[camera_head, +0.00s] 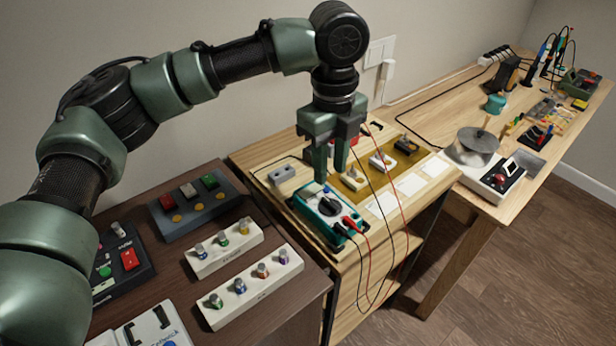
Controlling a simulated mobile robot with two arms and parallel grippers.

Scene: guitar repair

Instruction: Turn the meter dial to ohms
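The teal multimeter (311,213) lies on the light wooden bench with its dark round dial (328,206) facing up. Red and black probe plugs (348,224) sit at its near right end. My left gripper (331,178) points down just above the far part of the meter, with its two fingers apart and nothing visible between them. The fingertips appear above and beyond the dial; I cannot tell whether they touch the meter. The dial's pointer setting is too small to read. My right gripper is not in view.
Red and black leads (374,270) hang over the bench's front edge. Small blocks (382,160) stand behind the meter. A dark table (225,292) at left holds several knob and button panels. Another wooden bench (437,118) at right carries tools and a round grey device (478,140).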

